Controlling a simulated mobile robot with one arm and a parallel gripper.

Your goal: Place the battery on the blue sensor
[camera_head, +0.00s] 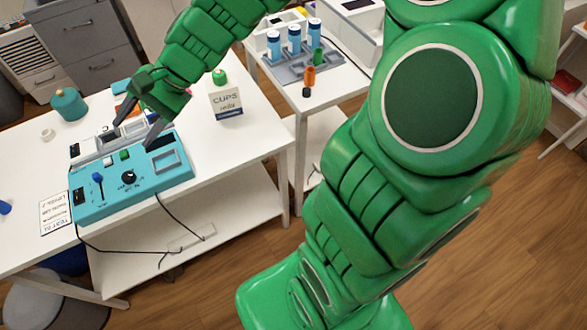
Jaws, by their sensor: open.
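A blue device with a knob, a slider and small buttons, which looks like the blue sensor (180,183), lies on the front of the white table. My gripper (131,132) is open over its back edge, with one finger to each side of a small pale grey part there. I cannot tell whether the fingers touch the device. No battery is clearly identifiable. An upright orange cylinder with a dark base (309,77) stands at the front of the second table, and several blue-and-white cylinders (294,40) stand in a grey rack; I cannot tell if any is the battery.
A white CUPS box (225,100) with a green top stands right of my gripper. A teal pot (69,105) and a white ring (48,134) are at left. A printed card (55,213) lies beside the device. Black cables hang off the table front.

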